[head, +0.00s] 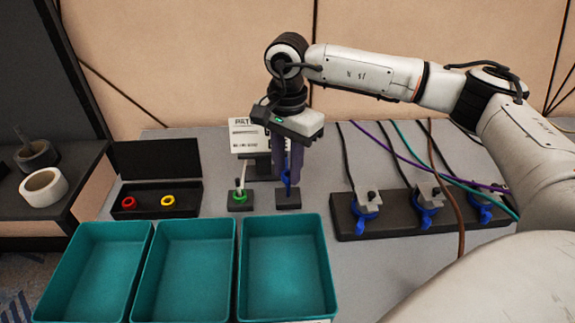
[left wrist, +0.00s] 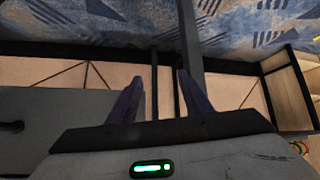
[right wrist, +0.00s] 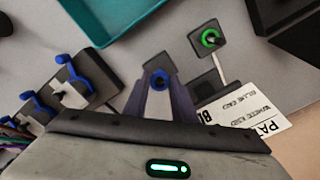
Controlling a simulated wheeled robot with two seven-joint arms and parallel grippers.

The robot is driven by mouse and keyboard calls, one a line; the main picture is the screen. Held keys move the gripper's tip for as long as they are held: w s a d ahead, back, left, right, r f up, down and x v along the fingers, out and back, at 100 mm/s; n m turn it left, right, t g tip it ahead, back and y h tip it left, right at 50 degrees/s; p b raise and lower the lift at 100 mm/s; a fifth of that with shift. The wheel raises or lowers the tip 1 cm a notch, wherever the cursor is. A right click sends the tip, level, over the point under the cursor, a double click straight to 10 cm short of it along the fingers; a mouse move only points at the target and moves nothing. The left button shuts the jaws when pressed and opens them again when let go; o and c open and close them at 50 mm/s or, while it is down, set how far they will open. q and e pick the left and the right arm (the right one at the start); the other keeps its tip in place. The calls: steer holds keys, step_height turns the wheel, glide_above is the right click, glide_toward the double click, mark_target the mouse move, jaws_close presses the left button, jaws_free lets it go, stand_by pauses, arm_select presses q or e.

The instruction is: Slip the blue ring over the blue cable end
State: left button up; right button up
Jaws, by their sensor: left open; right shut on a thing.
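My right gripper (head: 288,178) points down over a small black stand (head: 288,199) and is shut on the blue ring (right wrist: 160,79). In the right wrist view the ring sits between the fingertips, with a dark centre. In the head view a blue upright part, which looks like the blue cable end (head: 289,184), shows at the fingertips just above the stand. The fingers partly hide it, and I cannot tell whether the ring is around it. My left gripper (left wrist: 155,95) is open and empty, away from the table, in the left wrist view.
A green ring (head: 239,196) is around the white cable end on the neighbouring stand. A black box (head: 130,212) holds a red ring (head: 128,202) and a yellow ring (head: 168,200). Teal trays (head: 325,250) line the front. A cable block (head: 345,228) lies right; a label card (head: 243,135) stands behind.

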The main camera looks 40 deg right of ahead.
steer(key=shift+f, duration=0.25)
stand_by(0.4)
steer(key=shift+f+b, duration=0.45)
steer(key=shift+f, duration=0.1)
steer(key=o, duration=1.1)
steer(key=shift+r, duration=0.1)
step_height(320, 180, up, 10)
steer(key=shift+r, duration=0.1)
